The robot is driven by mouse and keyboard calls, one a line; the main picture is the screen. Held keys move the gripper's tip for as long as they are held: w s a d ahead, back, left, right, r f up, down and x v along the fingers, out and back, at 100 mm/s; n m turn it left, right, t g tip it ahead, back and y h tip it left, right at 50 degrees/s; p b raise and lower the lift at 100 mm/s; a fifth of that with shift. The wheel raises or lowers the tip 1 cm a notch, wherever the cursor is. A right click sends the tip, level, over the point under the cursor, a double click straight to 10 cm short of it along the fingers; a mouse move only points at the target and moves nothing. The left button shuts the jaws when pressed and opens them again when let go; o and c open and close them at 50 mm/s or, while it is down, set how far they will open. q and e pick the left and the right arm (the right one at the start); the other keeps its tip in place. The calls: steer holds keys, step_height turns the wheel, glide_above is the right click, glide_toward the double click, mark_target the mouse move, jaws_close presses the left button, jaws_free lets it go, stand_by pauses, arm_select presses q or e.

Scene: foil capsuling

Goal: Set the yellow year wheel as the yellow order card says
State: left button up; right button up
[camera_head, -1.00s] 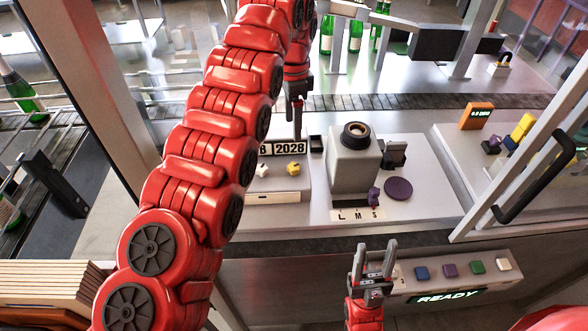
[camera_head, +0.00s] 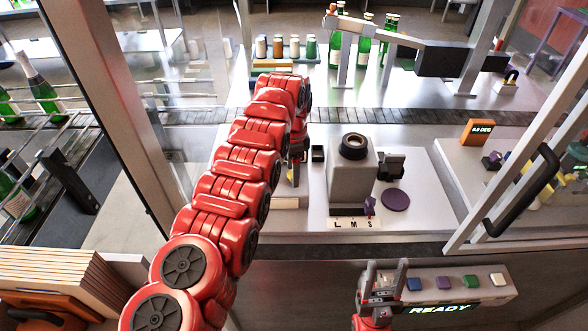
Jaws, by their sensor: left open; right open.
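The yellow year wheel (camera_head: 291,177) is a small yellow knob on the front of a pale unit left of the grey machine. Only a sliver of it shows, behind my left arm and gripper. My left gripper (camera_head: 296,181) points down at the wheel, open; whether it touches the wheel cannot be told. The unit's year display is hidden behind my arm. I cannot make out a yellow order card. My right gripper (camera_head: 387,274) is open and empty, pointing up in front of the READY panel (camera_head: 440,309).
The grey machine (camera_head: 352,185) stands right of my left gripper, with a purple disc (camera_head: 395,199) beside it. An orange display box (camera_head: 477,132) stands on the right bench. A door frame with a black handle (camera_head: 522,191) bounds the right side. Green bottles (camera_head: 363,55) stand behind the conveyor.

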arm_select(q)
jaws_close()
steer(key=shift+n, duration=0.3)
steer(key=n, duration=1.1)
stand_by(0.4)
steer(key=shift+n, duration=0.3)
jaws_free()
